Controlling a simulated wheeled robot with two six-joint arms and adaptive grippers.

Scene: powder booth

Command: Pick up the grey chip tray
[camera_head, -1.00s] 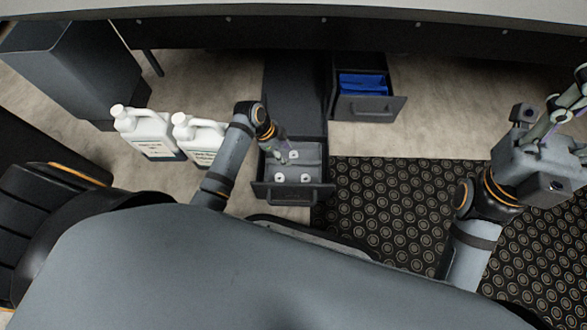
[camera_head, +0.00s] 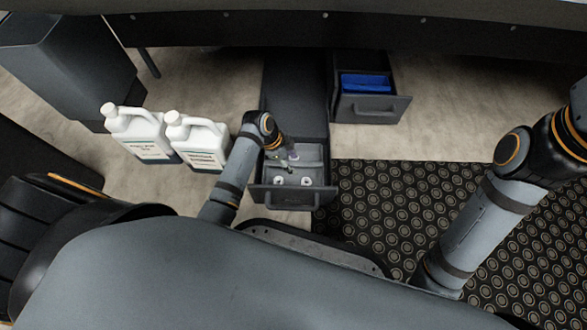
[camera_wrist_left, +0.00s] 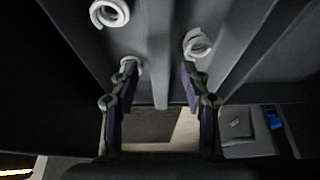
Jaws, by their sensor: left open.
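The grey chip tray (camera_head: 312,168) lies inside an open dark drawer (camera_head: 285,199) and holds several white ring-shaped pieces. In the left wrist view the tray (camera_wrist_left: 185,20) fills the upper part, with a raised divider and white rings around it. My left gripper (camera_head: 285,160) reaches down over the tray in the head view. In the left wrist view my left gripper (camera_wrist_left: 158,78) is open, with one finger on each side of the divider, and nothing is gripped. Whether the fingers touch the tray is unclear. My right gripper is out of view.
Two white jugs (camera_head: 143,136) (camera_head: 196,143) stand on the floor left of my left arm. Another open drawer (camera_head: 370,107) behind and to the right holds blue items (camera_head: 365,83). A dark patterned mat (camera_head: 390,205) lies to the right. A bench edge (camera_head: 300,30) spans the top.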

